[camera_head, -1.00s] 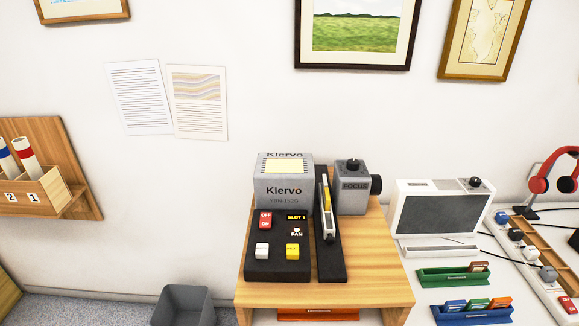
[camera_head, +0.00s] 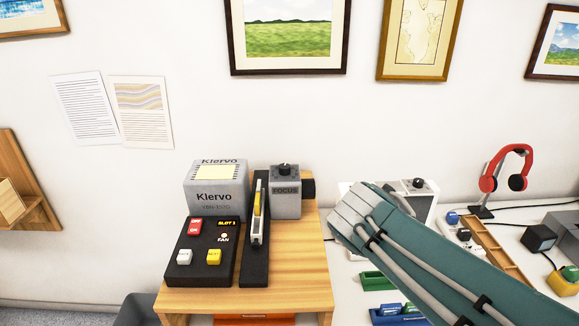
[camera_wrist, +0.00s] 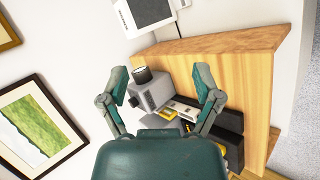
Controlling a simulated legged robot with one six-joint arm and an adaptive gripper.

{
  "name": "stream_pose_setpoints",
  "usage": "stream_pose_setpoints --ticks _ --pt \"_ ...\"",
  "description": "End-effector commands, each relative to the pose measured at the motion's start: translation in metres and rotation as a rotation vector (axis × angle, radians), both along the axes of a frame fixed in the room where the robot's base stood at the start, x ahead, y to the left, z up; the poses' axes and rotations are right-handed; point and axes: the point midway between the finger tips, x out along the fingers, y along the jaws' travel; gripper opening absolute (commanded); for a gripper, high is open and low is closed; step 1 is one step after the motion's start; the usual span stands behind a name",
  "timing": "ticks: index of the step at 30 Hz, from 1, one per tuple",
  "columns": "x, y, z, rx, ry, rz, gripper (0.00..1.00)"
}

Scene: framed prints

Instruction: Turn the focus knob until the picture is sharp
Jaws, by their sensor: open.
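The grey focus box (camera_head: 287,200), labelled FOCUS, stands on the wooden stand beside the Klervo unit (camera_head: 218,190). A black knob (camera_head: 285,169) sits on its top, and a black cylinder (camera_head: 308,188) sticks out of its right side. In the wrist view the focus box (camera_wrist: 157,96) shows beyond my gripper (camera_wrist: 161,75), whose fingers are open and spread apart with nothing between the tips. In the head view my arm crosses from the lower right. It hides much of the white-framed screen device (camera_head: 428,196), so its picture cannot be seen.
A black slide holder (camera_head: 256,262) and a button panel (camera_head: 203,270) stand left of the focus box on the wooden stand (camera_head: 290,283). Red headphones (camera_head: 494,171) hang on a stand at right. Green and blue trays lie partly behind my arm.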

Motion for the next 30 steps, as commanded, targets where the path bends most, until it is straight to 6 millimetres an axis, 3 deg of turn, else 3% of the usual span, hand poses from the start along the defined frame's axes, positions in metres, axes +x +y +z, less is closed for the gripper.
stream_pose_setpoints --ticks 1,6,12,15,19,23,30 --pt "0.026 0.008 0.002 -0.133 0.015 0.124 0.82" --pt "0.103 0.04 0.011 -0.598 0.043 0.546 0.82" --pt "0.17 0.106 0.004 -1.101 0.062 0.977 0.82" --pt "0.185 0.137 -0.003 -1.266 0.064 1.105 0.82" --pt "0.194 0.157 -0.007 -1.366 0.066 1.175 0.82" --pt "0.204 0.159 -0.012 -1.377 0.068 1.181 0.82" --pt "0.242 0.147 -0.027 -1.368 0.068 1.178 0.82"
